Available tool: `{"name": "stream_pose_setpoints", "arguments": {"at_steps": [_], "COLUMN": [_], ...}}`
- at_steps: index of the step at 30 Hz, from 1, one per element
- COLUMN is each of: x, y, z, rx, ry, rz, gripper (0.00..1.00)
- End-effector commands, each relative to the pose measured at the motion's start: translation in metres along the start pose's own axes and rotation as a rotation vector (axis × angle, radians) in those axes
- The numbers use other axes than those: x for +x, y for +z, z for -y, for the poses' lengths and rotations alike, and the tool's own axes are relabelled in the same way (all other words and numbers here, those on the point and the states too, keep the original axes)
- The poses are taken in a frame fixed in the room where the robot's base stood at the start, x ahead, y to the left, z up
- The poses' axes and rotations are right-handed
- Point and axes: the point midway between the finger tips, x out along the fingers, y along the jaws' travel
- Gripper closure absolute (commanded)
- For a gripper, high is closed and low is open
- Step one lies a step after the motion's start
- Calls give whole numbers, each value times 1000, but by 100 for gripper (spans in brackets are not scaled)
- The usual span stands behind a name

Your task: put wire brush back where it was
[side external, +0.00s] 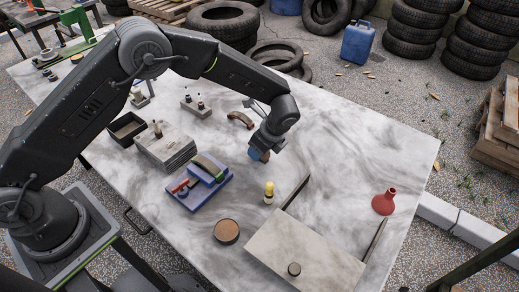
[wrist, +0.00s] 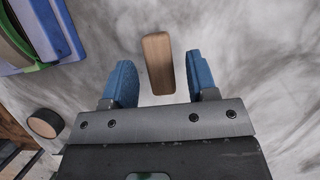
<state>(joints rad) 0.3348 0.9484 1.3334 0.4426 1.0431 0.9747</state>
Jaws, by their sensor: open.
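A wooden block with rounded ends (wrist: 158,63), which looks like the back of the wire brush, lies on the table in the wrist view. No bristles show. My gripper (wrist: 158,82) is open, with one blue finger on each side of the block's near part and gaps between. In the side external view my gripper (side external: 258,155) is low over the middle of the table, and a brown bit of the block (side external: 265,157) shows beside the fingers.
A blue tray (side external: 186,205) with a curved part and a red-handled item stands to the left. A yellow-topped bottle (side external: 269,190), a round tin (side external: 227,232), a curved brown piece (side external: 241,118) and a red funnel (side external: 384,203) stand around.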

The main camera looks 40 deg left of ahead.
Motion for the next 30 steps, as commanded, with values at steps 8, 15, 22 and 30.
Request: {"name": "stream_pose_setpoints", "arguments": {"at_steps": [8, 15, 22, 30], "x": [-61, -96, -104, -132], "y": [-1, 0, 0, 28], "z": [1, 0, 0, -9], "rx": [-1, 1, 1, -118], "ry": [-4, -2, 1, -19], "rz": [-1, 1, 2, -46], "gripper": [47, 47, 47, 47]}}
